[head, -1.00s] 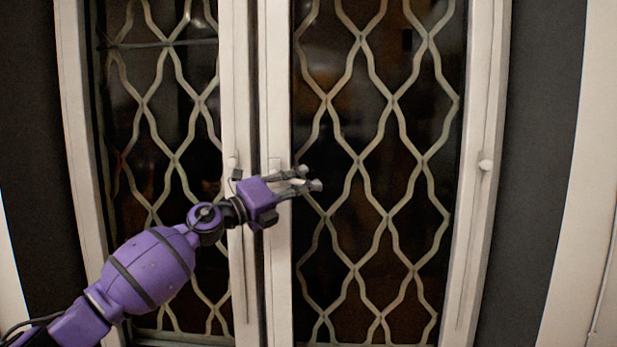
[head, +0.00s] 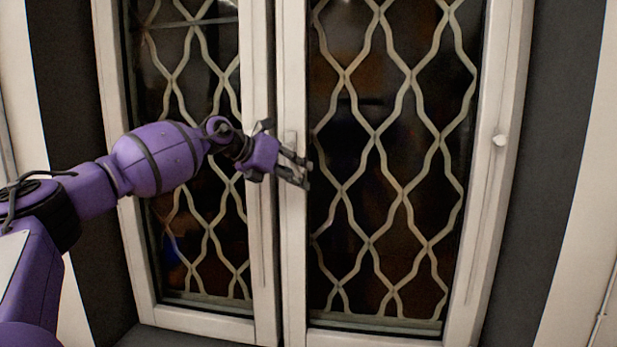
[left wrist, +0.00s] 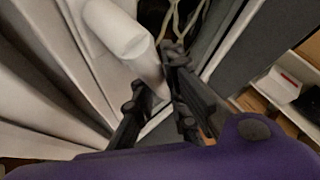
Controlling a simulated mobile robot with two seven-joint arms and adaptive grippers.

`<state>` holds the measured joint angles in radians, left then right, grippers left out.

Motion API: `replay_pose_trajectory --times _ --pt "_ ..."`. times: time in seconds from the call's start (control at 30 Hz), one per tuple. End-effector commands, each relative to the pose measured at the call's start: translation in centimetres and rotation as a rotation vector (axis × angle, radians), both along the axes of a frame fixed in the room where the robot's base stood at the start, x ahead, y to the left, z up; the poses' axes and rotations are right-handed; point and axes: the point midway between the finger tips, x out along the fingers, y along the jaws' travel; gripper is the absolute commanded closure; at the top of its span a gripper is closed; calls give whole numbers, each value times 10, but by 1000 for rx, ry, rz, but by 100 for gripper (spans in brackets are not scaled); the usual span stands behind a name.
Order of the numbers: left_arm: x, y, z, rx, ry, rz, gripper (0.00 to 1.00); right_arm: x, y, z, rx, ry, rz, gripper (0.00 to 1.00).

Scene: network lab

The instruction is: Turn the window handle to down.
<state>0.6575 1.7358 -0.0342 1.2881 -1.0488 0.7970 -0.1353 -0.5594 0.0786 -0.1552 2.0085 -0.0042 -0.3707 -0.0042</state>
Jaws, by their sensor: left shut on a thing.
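The window has white frames and two glazed leaves with lattice behind the glass. The pale window handle's mount (head: 290,138) shows on the middle stile, just above my left gripper; the rest of it is largely covered by the gripper. My left gripper (head: 302,170) reaches in from the left, its dark fingers pointing right and slightly down. In the left wrist view, a white rounded handle part (left wrist: 122,35) runs to between the dark fingers of my left gripper (left wrist: 158,88), which is shut on it. The handle's exact angle is hard to tell. My right gripper is out of view.
Dark wall panels flank the window. In the left wrist view, a shelf with a white box (left wrist: 278,85) stands at the right. The space before the right leaf is clear.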

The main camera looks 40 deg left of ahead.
Motion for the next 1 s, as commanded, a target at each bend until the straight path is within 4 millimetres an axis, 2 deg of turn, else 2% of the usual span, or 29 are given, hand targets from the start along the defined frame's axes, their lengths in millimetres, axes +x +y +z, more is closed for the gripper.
replay_pose_trajectory --times 0.13,0.43,1.0 --pt "-3 7 0 101 52 0 100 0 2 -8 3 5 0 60" --pt "-9 17 -1 239 137 1 100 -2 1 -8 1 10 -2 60" --pt "-12 21 -3 295 172 2 100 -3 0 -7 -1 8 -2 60"
